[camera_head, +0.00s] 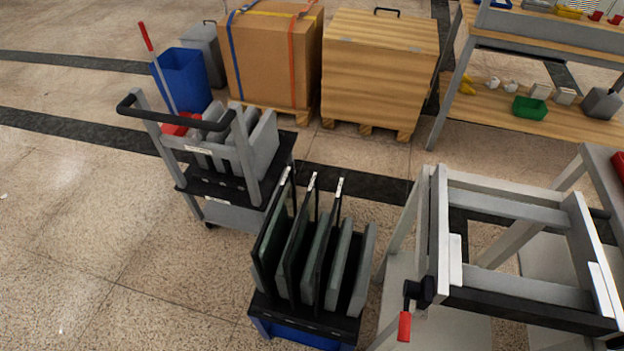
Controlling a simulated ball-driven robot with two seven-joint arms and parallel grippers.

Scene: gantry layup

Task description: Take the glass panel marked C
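A floor rack (303,316) with a black deck and a blue base stands at the lower middle. Several upright panels with dark edges stand in its slots between grey-green dividers: a left panel (271,246), a middle panel (293,240) and a right panel (322,250). Each has a small white tag at its top corner. The tags are too small to read, so I cannot tell which panel is C. The panels' faces are mostly hidden by the steep view. Neither of my grippers is in view.
A cart (240,188) with a black handle stands behind the rack to the left. A light metal frame stand (512,208) with a red-handled clamp (404,325) is close on the right. Boxes (378,75) and a workbench (520,118) are behind. The left floor is clear.

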